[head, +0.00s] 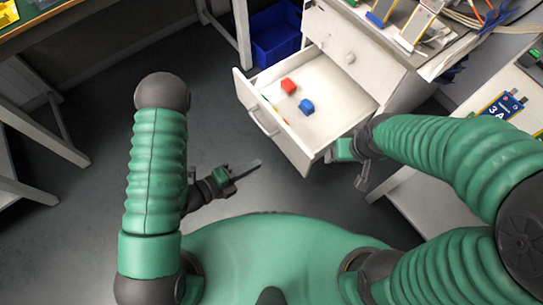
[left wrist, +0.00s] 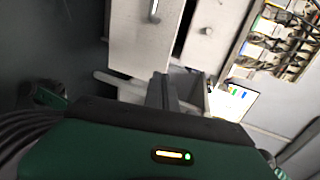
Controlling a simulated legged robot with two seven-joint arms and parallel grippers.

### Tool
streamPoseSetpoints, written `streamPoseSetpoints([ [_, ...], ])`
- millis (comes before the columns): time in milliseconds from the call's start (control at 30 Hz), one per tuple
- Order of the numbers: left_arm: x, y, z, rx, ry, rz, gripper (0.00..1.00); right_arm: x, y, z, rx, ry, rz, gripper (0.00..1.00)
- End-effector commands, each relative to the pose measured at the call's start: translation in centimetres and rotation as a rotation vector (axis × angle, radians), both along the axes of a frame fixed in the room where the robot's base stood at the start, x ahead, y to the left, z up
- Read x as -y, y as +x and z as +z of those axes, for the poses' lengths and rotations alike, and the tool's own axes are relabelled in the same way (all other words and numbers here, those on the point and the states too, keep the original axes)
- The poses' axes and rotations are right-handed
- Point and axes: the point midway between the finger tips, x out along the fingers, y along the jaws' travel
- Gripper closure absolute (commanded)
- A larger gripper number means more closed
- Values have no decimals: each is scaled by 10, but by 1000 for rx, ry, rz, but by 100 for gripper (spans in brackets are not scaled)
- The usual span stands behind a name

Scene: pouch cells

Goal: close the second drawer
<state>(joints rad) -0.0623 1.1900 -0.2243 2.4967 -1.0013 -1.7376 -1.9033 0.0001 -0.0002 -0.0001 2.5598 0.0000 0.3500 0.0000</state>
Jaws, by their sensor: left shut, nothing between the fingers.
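A white drawer (head: 335,85) stands pulled out of the white cabinet (head: 375,50) in the head view. Its front with a bar handle (head: 262,122) faces lower left.
A closed front with a round knob (head: 349,57) is above the open drawer. The cabinet top holds several cells and wires. A blue bin (head: 275,35) stands on the floor behind. A white table (head: 425,205) is at right. The floor left of the drawer is clear.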

Motion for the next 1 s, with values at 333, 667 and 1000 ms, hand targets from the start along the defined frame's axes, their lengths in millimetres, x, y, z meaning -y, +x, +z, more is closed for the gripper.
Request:
streamPoseSetpoints([
  [333, 55, 40, -22, 2, -2, -1, 100, 0, 0, -22, 0, 0, 0, 23],
  [667, 99, 73, -27, 1, 0, 2, 100, 0, 0, -38, -1, 0, 0, 23],
  [1000, 104, 77, -26, -3, 0, 4, 100, 0, 0, -38, 0, 0, 0, 23],
])
